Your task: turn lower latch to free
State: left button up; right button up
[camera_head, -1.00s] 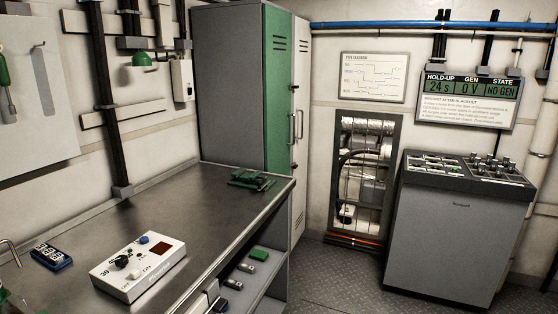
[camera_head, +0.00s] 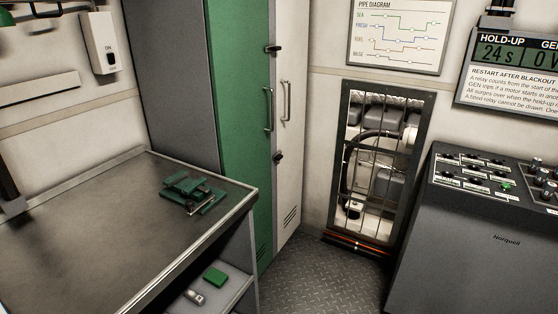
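Two small dark latch-like fittings sit on the tall cabinet along the seam between its green door (camera_head: 240,130) and its white door (camera_head: 290,130). The upper fitting (camera_head: 273,49) is near the top of the view, and the lower fitting (camera_head: 278,156) is below the door handles. Both are too small to tell how they are turned. The green door has a bar handle (camera_head: 268,110), and the white door has another (camera_head: 286,100). Both doors look closed. Neither of my grippers is in view.
A steel workbench (camera_head: 80,240) with a green clamp-like device (camera_head: 190,190) fills the lower left. A barred opening (camera_head: 380,165) with pipes behind it is in the back wall. A grey console (camera_head: 470,250) stands right. Floor (camera_head: 310,280) is clear between bench and console.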

aim_at(278, 156)
jog(key=i+l+u, duration=0.1)
jog(key=i+l, duration=0.55)
jog(key=i, duration=0.15)
